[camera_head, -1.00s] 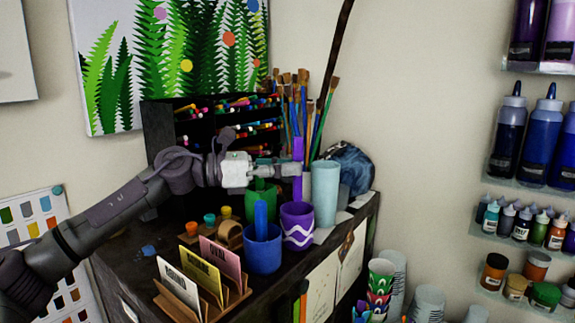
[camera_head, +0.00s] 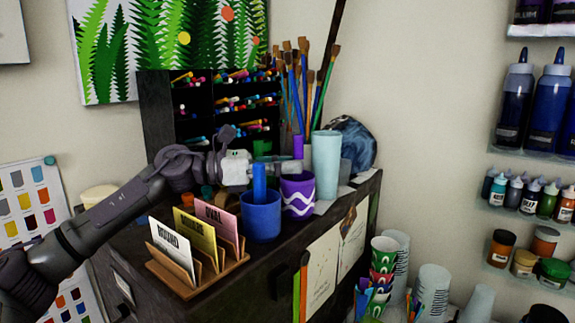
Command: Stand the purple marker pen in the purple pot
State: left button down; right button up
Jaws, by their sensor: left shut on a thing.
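The purple marker pen (camera_head: 298,146) is upright, and its top shows above my left gripper (camera_head: 287,167). My left gripper is shut on the pen, just above the rim of the purple pot (camera_head: 298,198), which has a white zigzag. The pen's lower part is hidden by the fingers and the pot. It lines up with the pot's mouth, but I cannot tell how deep it is inside. The blue pot (camera_head: 262,222) stands to the left with a blue pen (camera_head: 259,181) upright in it, partly covering my gripper. My right gripper is not in view.
A pale blue cup (camera_head: 325,166) stands close right of the purple pot. A wooden card holder (camera_head: 205,279) is at the front left. A dark marker rack (camera_head: 157,125) and tall paintbrushes (camera_head: 303,80) are behind. Paper cups (camera_head: 431,290) stand lower right.

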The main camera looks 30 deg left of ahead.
pick_arm(q)
jog(key=c, duration=1)
grip_release()
jog(key=v, duration=1.2)
jog(key=shift+s+r, duration=0.1)
